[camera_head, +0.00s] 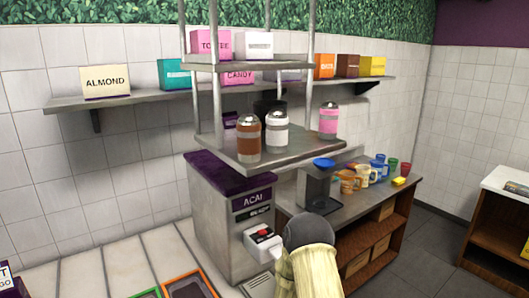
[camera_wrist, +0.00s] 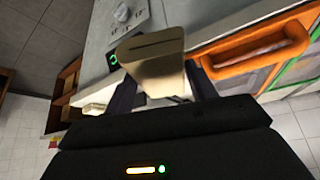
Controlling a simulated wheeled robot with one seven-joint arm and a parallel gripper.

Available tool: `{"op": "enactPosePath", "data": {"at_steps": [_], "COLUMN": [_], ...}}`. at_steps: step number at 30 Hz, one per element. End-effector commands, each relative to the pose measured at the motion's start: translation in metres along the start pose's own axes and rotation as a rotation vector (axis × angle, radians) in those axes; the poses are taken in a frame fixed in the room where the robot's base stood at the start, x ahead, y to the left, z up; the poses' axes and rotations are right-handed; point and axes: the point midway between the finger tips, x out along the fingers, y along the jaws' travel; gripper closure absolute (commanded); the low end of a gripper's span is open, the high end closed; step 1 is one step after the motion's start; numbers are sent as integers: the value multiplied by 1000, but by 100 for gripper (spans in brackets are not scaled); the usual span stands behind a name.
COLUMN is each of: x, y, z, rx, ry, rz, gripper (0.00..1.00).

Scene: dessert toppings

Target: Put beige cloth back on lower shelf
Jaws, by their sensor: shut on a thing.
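In the wrist view my gripper (camera_wrist: 160,84) is shut on a beige piece (camera_wrist: 150,52), which I take for the beige cloth. It sticks out past the dark fingers, and its lower part is between them. In the head view I cannot make out the cloth or my fingers. The hanging metal rack has a lower shelf (camera_head: 298,148) with several shakers on it. The wooden counter (camera_head: 405,195) has lower shelf space (camera_head: 392,237) holding wooden boxes.
The acai machine (camera_head: 225,225) stands left of the counter. A grey dispenser (camera_head: 318,188) and several coloured cups (camera_head: 376,168) stand on the counter. An orange frame (camera_wrist: 262,48) is close on the right in the wrist view. Grey floor (camera_head: 420,265) is open right of the counter.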

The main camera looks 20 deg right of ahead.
Motion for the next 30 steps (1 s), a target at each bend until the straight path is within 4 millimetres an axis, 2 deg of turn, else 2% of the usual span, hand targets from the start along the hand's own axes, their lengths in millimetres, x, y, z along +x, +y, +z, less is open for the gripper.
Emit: {"op": "enactPosePath", "data": {"at_steps": [16,19,30], "x": [-48,-42,-43], "y": [-6,-5,-3], "z": [-28,-23,-24], "rx": [-10,-3,-2], "ry": [1,0,0], "rz": [-6,-6,-5], "gripper": [66,66,66]}}
